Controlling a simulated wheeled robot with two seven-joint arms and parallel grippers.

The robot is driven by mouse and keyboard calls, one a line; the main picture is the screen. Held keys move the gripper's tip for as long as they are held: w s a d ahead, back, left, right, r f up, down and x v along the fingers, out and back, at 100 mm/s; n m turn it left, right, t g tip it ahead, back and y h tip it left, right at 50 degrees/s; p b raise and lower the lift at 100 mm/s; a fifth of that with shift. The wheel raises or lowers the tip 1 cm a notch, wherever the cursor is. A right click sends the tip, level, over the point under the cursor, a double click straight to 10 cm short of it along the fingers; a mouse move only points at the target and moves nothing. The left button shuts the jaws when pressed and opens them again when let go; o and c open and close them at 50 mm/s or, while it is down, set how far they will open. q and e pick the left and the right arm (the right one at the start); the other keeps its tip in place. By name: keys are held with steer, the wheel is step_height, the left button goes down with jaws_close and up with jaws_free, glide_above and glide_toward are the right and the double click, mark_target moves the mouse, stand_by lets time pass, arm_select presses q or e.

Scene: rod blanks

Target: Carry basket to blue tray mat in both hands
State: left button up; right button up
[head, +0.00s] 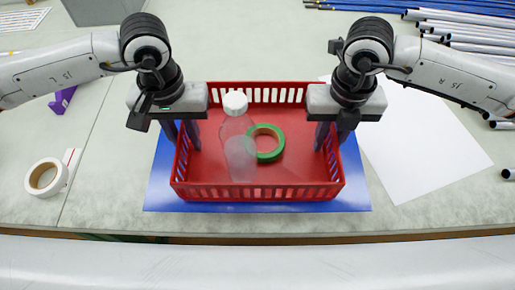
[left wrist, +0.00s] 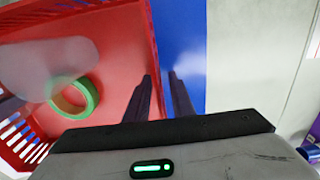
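The red basket (head: 258,193) sits upright on the blue tray mat (head: 158,190), which shows around its left, right and front sides. Inside it are a clear bottle with a white cap (head: 235,104) and a green tape ring (head: 268,155). My left gripper (head: 182,142) is at the basket's left wall, one finger on each side. In the left wrist view, a gap with blue mat shows between the wall and the outer finger of the left gripper (left wrist: 160,76). My right gripper (head: 333,142) straddles the right wall, its fingers apart.
A white tape roll (head: 45,177) and a purple object (head: 63,99) lie to the left. A white sheet (head: 415,150) lies to the right. Several metal rods (head: 470,35) lie at the back right.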

arm_select(q)
step_height(320, 180, up, 11)
steer(key=shift+r, duration=0.5)
arm_select(e)
steer(key=shift+r, duration=0.2)
step_height(320, 180, up, 12)
steer(key=shift+f, duration=0.2)
stand_by(0.5)
